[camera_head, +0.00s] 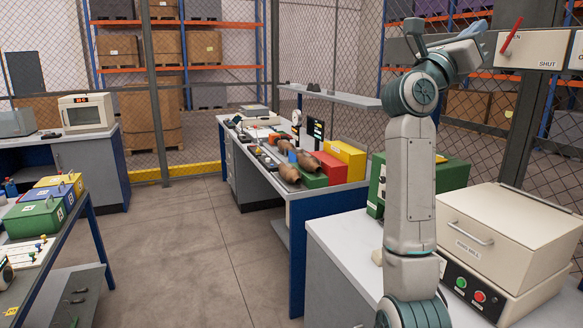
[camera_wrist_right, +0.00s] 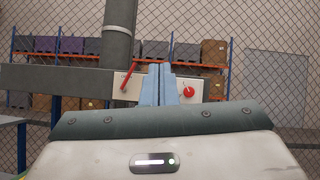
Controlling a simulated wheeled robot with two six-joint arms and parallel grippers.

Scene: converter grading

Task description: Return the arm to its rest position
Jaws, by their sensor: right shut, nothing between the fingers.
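My right arm (camera_head: 410,190) rises from the lower right of the head view and bends at a teal joint toward the upper right. My right gripper (camera_head: 478,30) is in front of the wall panel marked SHUT (camera_head: 540,49), with its red lever (camera_head: 511,36) close to the right of the fingers. In the right wrist view the blue fingers (camera_wrist_right: 158,84) are together and hold nothing. They overlap the panel, between the red lever (camera_wrist_right: 130,76) on the left and a red knob (camera_wrist_right: 188,91). I cannot tell whether they touch it. My left gripper is not in view.
A long bench (camera_head: 310,192) holds red, yellow and green boxes and brown converters. The floor (camera_head: 190,250) between benches is clear.

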